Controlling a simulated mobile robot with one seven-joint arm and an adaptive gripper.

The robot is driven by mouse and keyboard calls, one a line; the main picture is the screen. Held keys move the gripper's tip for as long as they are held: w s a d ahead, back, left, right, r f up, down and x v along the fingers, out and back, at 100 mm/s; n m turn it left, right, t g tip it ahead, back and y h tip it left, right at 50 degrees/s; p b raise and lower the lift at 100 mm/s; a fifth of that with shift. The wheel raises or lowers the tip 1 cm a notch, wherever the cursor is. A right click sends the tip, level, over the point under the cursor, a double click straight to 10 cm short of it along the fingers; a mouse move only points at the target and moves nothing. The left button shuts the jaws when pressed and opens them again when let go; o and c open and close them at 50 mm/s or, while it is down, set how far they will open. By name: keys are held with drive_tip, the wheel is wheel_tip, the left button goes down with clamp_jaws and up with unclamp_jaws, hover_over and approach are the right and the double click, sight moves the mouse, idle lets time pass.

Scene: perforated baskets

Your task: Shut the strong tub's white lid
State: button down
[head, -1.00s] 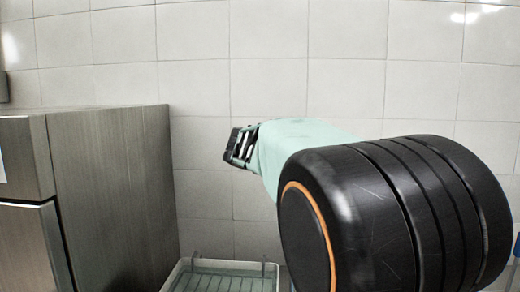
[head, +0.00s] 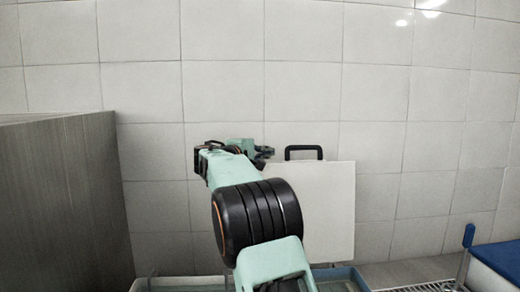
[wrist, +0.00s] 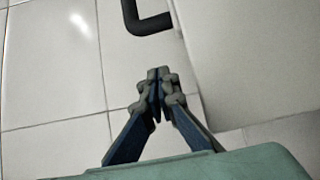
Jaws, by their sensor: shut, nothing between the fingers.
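The white lid (head: 325,210) stands upright against the tiled wall in the head view, with a black handle (head: 304,149) on its top edge. The lid also shows at the right of the wrist view (wrist: 250,60), with its handle (wrist: 150,22) at the top. A blue-grey tub rim (head: 345,274) shows below the lid; the rest of the tub is cut off or hidden by my arm. My gripper (head: 266,153) is shut and empty, left of the handle in the head view. In the wrist view its fingertips (wrist: 158,74) are together, apart from the handle and the lid's edge.
A pale container rim (head: 180,284) shows at the bottom left; I cannot tell whether it belongs to the same tub. A grey cabinet (head: 60,200) stands at the left. A wire rack (head: 425,287) and a blue-topped box (head: 500,262) are at the bottom right.

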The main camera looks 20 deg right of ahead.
drive_tip(key=s+d, duration=0.2)
drive_tip(key=shift+s+d+r, duration=0.15)
drive_tip(key=shift+s+d, duration=0.2)
drive_tip(key=shift+d, duration=0.05)
drive_tip(key=shift+s+b, duration=0.1)
drive_tip(key=shift+b, duration=0.2)
